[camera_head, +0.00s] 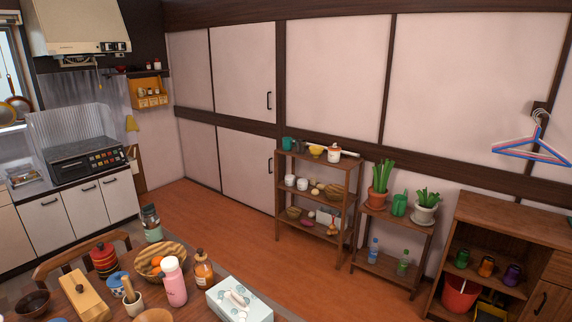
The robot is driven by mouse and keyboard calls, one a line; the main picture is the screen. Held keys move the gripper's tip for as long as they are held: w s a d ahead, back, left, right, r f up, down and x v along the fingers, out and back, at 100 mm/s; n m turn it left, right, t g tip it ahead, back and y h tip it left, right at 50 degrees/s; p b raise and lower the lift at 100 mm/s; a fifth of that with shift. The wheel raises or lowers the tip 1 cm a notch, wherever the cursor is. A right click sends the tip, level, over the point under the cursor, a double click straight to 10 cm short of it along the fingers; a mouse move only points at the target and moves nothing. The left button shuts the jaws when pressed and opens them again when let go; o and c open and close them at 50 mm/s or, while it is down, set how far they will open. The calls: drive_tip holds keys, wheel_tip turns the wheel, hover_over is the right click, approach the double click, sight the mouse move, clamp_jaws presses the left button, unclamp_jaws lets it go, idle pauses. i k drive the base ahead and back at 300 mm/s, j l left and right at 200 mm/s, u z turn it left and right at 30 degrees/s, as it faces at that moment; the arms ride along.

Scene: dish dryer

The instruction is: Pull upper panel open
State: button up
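The upper panel (243,66) is a pale panel in a dark wood frame on the far wall, left of the picture's middle. A dark vertical handle (268,100) sits near its right edge. The panel fills its frame and looks closed. Another pale upper panel (190,70) is to its left. Below, past a dark wood rail, is a lower panel (246,165) with its own dark handle (269,165). My gripper is not in view.
A wooden shelf (277,205) with bowls and cups stands right of the panels. The brown floor (222,225) before them is clear. A table with a fruit basket (182,253), pink bottle (174,284) and tissue box (238,303) is in the foreground.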

sight(244, 58)
drive_tip(key=i+l+z, duration=0.5)
drive_tip(key=i+l, duration=0.7)
drive_tip(key=i+u, duration=0.5)
drive_tip(key=i+l+u, duration=0.2)
drive_tip(key=i+u, duration=0.3)
drive_tip(key=i+j+u, duration=0.2)
drive_tip(key=i+u, duration=0.15)
drive_tip(key=i, duration=0.4)
drive_tip(key=i+u, duration=0.4)
drive_tip(key=i, duration=0.4)
drive_tip(key=i+l+u, duration=0.35)
drive_tip(key=i, duration=0.4)
drive_tip(key=i+z, duration=0.15)
drive_tip(key=i, duration=0.35)
drive_tip(key=i+j+z, duration=0.2)
drive_tip(key=i, duration=0.25)
drive_tip(key=i+j+z, duration=0.15)
drive_tip(key=i, duration=0.35)
drive_tip(key=i+l+z, duration=0.15)
drive_tip(key=i, duration=0.3)
drive_tip(key=i+l+z, duration=0.1)
drive_tip(key=i, duration=0.4)
drive_tip(key=l, duration=0.1)
